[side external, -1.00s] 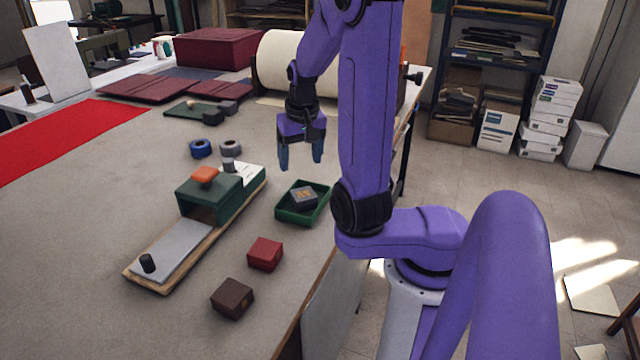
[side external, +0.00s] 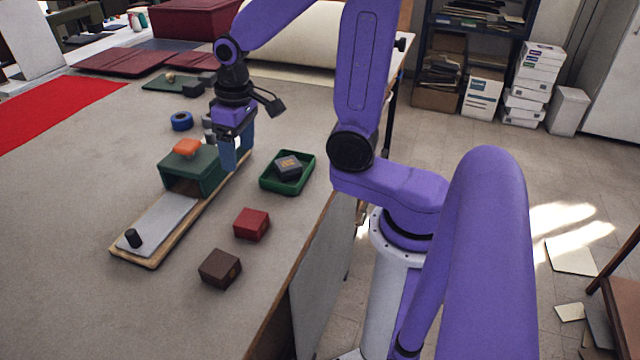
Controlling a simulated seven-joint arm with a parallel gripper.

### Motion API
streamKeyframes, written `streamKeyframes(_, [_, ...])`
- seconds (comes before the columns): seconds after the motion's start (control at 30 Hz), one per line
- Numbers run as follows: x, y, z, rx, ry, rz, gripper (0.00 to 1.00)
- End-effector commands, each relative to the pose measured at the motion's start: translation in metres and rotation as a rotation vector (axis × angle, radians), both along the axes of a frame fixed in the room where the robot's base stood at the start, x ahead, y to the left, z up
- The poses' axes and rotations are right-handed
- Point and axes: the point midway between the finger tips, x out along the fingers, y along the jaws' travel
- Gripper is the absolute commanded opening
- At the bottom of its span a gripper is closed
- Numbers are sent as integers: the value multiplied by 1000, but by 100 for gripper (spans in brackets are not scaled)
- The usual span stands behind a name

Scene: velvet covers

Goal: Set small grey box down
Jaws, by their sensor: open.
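The small grey box (side external: 288,167) lies in the green tray (side external: 267,186), tilted a little in the picture, with an orange-tan mark on its top. My gripper (side external: 238,157) is open and empty, with blue fingers pointing down. In the picture it is left of the tray and over the far right part of the green cover (side external: 190,170) on the wooden board. Its exact height above the board cannot be told. My gripper hides part of the board's far end and the things there.
A red box (side external: 251,224) and a brown box (side external: 220,268) stand nearer. A blue roll (side external: 181,121) lies behind.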

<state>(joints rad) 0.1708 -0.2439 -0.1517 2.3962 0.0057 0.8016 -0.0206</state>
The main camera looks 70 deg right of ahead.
Motion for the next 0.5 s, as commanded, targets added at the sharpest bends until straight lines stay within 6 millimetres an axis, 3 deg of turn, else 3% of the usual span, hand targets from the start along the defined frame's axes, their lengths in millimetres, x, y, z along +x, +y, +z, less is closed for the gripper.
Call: streamKeyframes(0.5, [-62,44,2,-9,26,436,74])
